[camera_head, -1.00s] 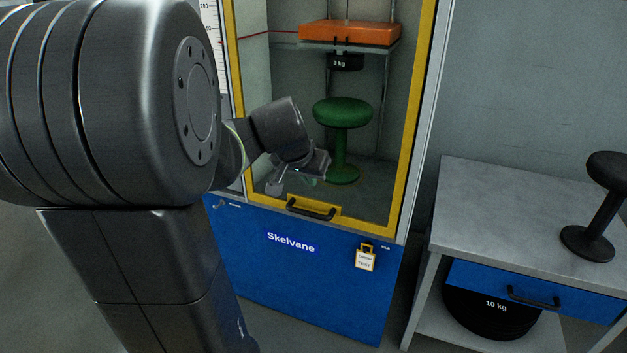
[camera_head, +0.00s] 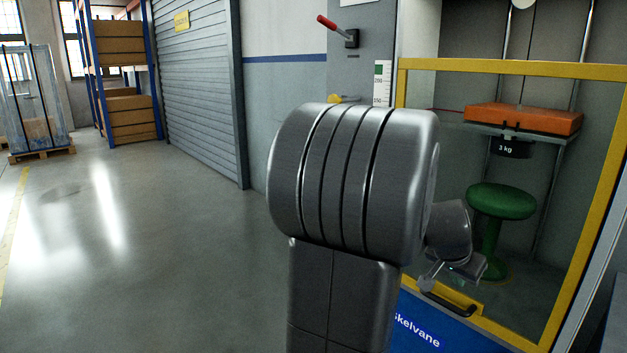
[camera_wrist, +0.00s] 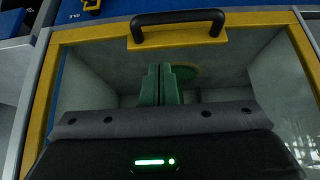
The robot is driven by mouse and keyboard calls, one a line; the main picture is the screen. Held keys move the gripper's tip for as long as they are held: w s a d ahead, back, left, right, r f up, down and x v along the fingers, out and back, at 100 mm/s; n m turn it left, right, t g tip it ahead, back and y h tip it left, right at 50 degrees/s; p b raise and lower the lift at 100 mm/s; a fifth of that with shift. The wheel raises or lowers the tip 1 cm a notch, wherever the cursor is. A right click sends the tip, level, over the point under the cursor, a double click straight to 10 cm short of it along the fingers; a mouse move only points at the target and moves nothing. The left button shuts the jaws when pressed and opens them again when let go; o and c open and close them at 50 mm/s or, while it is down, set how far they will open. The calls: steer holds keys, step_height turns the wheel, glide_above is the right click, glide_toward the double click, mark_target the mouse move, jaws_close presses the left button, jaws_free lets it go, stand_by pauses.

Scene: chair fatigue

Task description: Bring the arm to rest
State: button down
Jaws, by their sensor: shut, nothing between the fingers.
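My gripper (camera_head: 428,284) is low in front of the yellow-framed window of the blue test cabinet (camera_head: 415,325), close to the black door handle (camera_head: 450,302). My thick grey arm covers the middle of the head view and hides part of the cabinet. In the wrist view, the two fingers (camera_wrist: 160,70) stand together with nothing between them. The door handle (camera_wrist: 178,18) shows just beyond them on its yellow bar. I cannot tell whether the fingers touch anything.
Behind the window are a green stool (camera_head: 500,201), an orange block (camera_head: 523,117) and a 3 kg weight (camera_head: 511,148). A red-handled lever (camera_head: 328,22) is on the grey panel. Open floor (camera_head: 150,250) lies to the left, before a roller shutter (camera_head: 198,85) and a shelf rack (camera_head: 125,75).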

mark_target(453, 307)
steer(key=f, duration=0.1)
steer(key=f+b, duration=0.1)
steer(key=f, duration=0.1)
steer(key=w+d+f+b, duration=0.1)
steer(key=shift+f, duration=0.35)
steer(key=shift+s+a+f+b, duration=0.15)
steer(key=shift+f+b, duration=0.4)
steer(key=shift+f, duration=0.2)
steer(key=shift+s, duration=0.1)
